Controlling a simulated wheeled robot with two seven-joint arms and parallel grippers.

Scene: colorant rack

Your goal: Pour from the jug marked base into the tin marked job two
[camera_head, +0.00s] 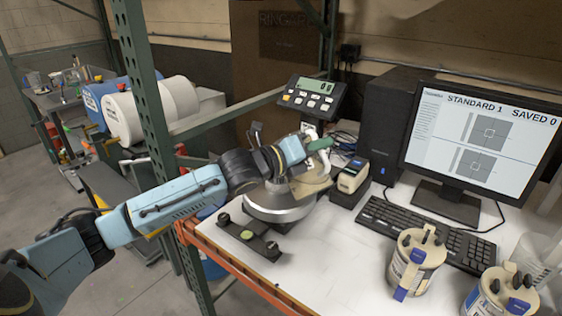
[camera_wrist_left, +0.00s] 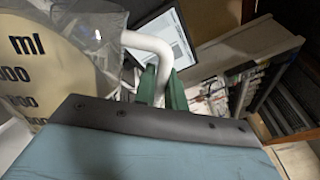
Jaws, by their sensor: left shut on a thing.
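My left gripper (camera_head: 319,146) reaches over the round metal platform at the bench's left end. Its green fingers (camera_wrist_left: 160,88) are shut on the white handle of a jug (camera_wrist_left: 40,75) with dark ml marks and beige contents. In the head view the jug (camera_head: 312,183) is partly hidden by my arm and appears over the platform; its tilt is hard to tell. No base mark can be read. I cannot make out a tin marked job two; a tin on the platform could be hidden behind the jug and arm. My right gripper is not in view.
Two lidded cans (camera_head: 412,262) (camera_head: 500,294) stand at the bench's front right, labels unreadable. A clear container (camera_head: 540,258) is beside them. The metal platform (camera_head: 280,208) has a display (camera_head: 312,96) behind it. A keyboard (camera_head: 430,232) and monitor (camera_head: 480,140) fill the right.

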